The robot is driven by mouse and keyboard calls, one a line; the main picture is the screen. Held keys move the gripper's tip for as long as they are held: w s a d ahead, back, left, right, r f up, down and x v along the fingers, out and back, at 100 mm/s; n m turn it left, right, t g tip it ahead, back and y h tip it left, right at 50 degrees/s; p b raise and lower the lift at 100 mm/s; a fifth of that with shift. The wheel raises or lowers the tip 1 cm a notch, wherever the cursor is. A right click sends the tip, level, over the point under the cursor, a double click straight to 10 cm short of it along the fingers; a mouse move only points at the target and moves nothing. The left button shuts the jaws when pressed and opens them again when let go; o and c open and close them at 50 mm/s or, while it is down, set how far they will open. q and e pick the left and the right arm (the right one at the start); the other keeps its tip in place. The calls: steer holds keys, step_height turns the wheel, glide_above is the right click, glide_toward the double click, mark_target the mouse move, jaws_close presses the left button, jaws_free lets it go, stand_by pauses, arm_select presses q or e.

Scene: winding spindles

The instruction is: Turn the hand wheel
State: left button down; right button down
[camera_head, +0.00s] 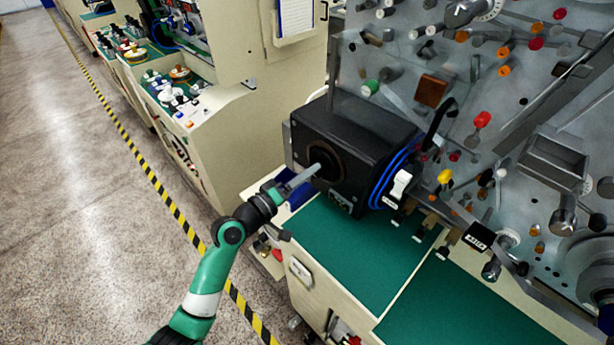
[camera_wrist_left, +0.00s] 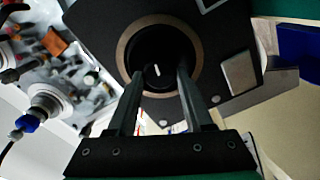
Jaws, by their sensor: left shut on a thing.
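The hand wheel (camera_head: 325,156) is a dark round knob inside a brownish ring on the face of a black box (camera_head: 360,125). In the left wrist view the hand wheel (camera_wrist_left: 158,48) faces the camera, with a short white mark near its middle. My left gripper (camera_head: 312,172) reaches the wheel from the front left. In the left wrist view its fingers (camera_wrist_left: 160,78) lie on either side of the white mark, shut on the wheel. The exact contact is dark and hard to see. My right gripper is in neither view.
The box stands on a green-topped bench (camera_head: 350,245). Blue cables (camera_head: 393,178) and a white switch (camera_head: 400,184) are at its right. A grey panel (camera_head: 400,70) with many spindles and coloured knobs rises behind. Open floor (camera_head: 80,210) lies to the left.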

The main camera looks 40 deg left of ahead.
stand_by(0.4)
arm_select(q)
steer(key=shift+c, duration=1.5)
jaws_free()
steer(key=s, duration=1.1)
steer(key=shift+s, duration=0.3)
